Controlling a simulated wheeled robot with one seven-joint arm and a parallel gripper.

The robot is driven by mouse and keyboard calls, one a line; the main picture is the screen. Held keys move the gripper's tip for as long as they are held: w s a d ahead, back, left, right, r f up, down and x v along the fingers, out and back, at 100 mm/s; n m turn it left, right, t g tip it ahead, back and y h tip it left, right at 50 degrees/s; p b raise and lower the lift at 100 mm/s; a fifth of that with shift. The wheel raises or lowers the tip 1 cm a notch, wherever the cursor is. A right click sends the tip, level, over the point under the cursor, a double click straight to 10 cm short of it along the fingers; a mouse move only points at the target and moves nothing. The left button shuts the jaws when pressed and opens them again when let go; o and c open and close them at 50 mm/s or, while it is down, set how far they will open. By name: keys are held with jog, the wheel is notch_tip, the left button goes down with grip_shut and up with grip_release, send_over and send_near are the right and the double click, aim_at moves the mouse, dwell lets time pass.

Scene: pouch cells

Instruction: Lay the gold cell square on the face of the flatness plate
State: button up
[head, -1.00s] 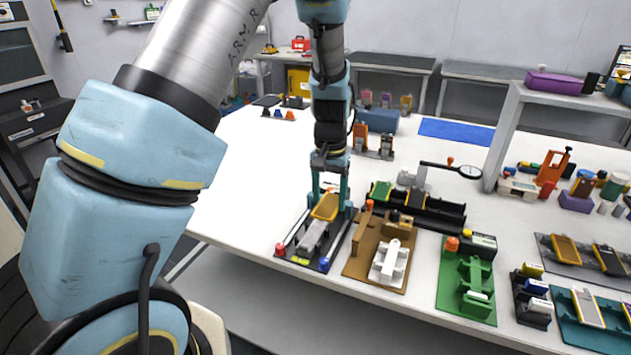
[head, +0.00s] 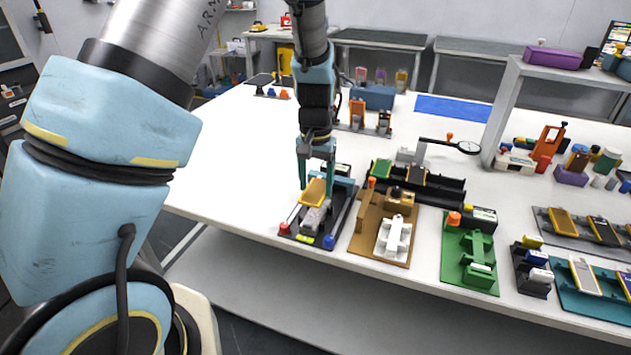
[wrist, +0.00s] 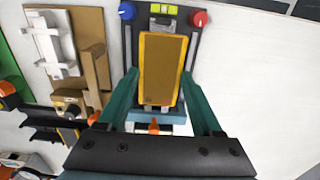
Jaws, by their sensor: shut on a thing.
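The gold cell (head: 313,192) is a flat amber-yellow slab with a brighter rim. It also shows in the wrist view (wrist: 162,68). My gripper (head: 316,181) is shut on its two long sides, one teal finger on each. The cell is over a black station with a red knob, a blue knob and yellow-green level vials, which I take for the flatness plate (head: 344,215). A grey block (head: 314,219) shows in front of the cell there. In the wrist view the cell looks roughly in line with the station and hides its middle. I cannot tell whether it touches.
Right of the station stands a brown fixture (head: 371,242) with a white part (head: 394,236). The white table (head: 232,160) is bare to the left.

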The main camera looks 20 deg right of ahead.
aim_at(316, 193)
jog(key=shift+f+b, duration=1.75)
jog(key=shift+f, duration=1.2)
jog(key=o, duration=1.3)
jog(key=shift+r, duration=0.15)
jog(key=shift+r+p, duration=2.75)
jog(key=shift+r, duration=0.65)
